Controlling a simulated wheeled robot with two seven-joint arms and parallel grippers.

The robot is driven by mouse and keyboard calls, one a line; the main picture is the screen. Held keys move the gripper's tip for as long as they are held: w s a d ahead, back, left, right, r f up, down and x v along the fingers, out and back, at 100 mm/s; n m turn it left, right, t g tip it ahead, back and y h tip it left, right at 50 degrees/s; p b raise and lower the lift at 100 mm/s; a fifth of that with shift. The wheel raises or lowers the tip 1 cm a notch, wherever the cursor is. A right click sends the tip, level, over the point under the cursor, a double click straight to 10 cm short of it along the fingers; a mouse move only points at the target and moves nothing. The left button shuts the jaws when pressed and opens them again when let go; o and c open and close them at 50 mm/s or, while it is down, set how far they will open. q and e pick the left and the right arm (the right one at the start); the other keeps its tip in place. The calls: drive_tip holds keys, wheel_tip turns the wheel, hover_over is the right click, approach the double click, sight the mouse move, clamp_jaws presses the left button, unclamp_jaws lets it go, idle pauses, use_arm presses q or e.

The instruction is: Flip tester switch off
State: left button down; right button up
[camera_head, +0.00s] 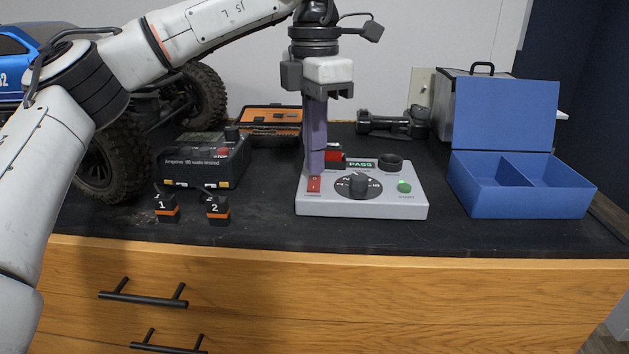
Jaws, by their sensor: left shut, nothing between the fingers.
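The grey tester (385,209) lies flat on the black worktop in the middle of the head view. Its display (361,164) reads PASS. A red rocker switch (314,185) is at the left of its top face, a black dial (358,184) in the middle and a green button (404,186) at the right. My left gripper (315,172) points straight down with its fingers together and empty. Its tips are right at the red switch; I cannot tell if they touch it. A red and black piece (334,155) sits behind the fingers, partly hidden. My right gripper is not in view.
A black charger (207,163) and two small numbered batteries (166,207) stand left of the tester. A blue truck (102,165) with big tyres is at the far left. An open blue box (520,201) stands at the right. Bare worktop lies in front of the tester.

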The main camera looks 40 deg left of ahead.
sight(314, 178)
use_arm(q)
drive_tip(key=shift+f+b, duration=0.55)
drive_tip(key=shift+f, duration=0.35)
idle(0.5)
drive_tip(key=shift+r+p, duration=0.95)
drive_tip(key=shift+p, duration=0.05)
wheel_tip(314, 178, up, 2)
drive_tip(key=shift+r+p, duration=0.1)
drive_tip(key=shift+p, duration=0.85)
wheel_tip(314, 178, up, 3)
drive_tip(key=p, duration=0.3)
